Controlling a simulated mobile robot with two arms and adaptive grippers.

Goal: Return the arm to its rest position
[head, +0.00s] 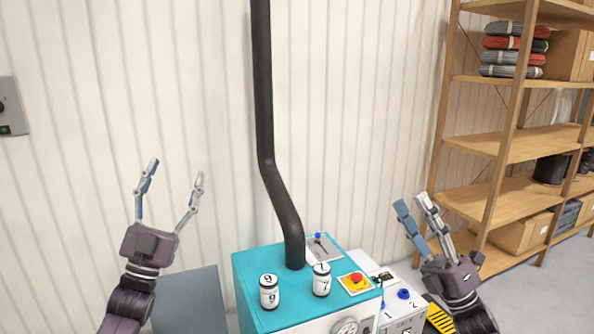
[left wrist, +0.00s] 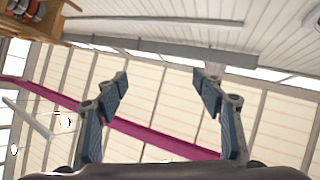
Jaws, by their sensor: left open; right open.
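My left gripper (head: 174,182) is raised in front of the white panelled wall at the left of the head view, fingers up, spread and empty. In the left wrist view its two fingers (left wrist: 165,92) are wide apart with nothing between them; the wall, ceiling and a magenta beam lie beyond. My right gripper (head: 418,212) is at the lower right of the head view, in front of the wooden shelf, with its fingers pointing up and left, open and holding nothing that shows.
A teal-topped machine (head: 255,262) with a black pipe (head: 265,110), two numbered white cylinders (head: 269,292) (head: 321,281) and a red button (head: 356,279) stands between the arms. A grey surface (head: 190,300) lies at lower left.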

